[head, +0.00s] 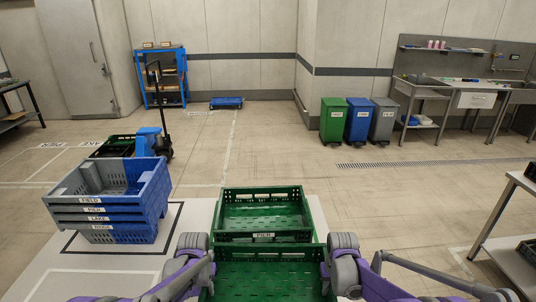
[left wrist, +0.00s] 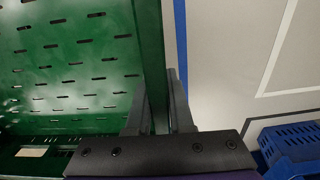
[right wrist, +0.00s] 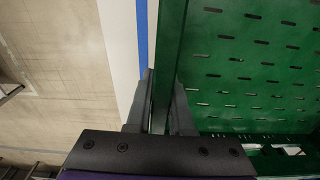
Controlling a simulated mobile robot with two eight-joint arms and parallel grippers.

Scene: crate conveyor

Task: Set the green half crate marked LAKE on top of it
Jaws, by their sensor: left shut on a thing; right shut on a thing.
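A green slotted crate (head: 268,282) is between my two grippers at the bottom of the head view, with its far rim just in front of another green crate. Its label cannot be read. My left gripper (left wrist: 158,115) is shut on its left side wall, and my right gripper (right wrist: 161,115) is shut on its right side wall. The other green crate (head: 263,191) stands upright just beyond, open and empty, with a small pale label on its near face that I cannot read surely. Whether the two crates touch is hidden.
A stack of blue and grey crates (head: 108,210) with small labels stands at the left in a marked square. Behind it are a dark crate (head: 112,148) and a blue pallet truck (head: 150,142). Bins stand at the back right, and a table (head: 508,235) at the right.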

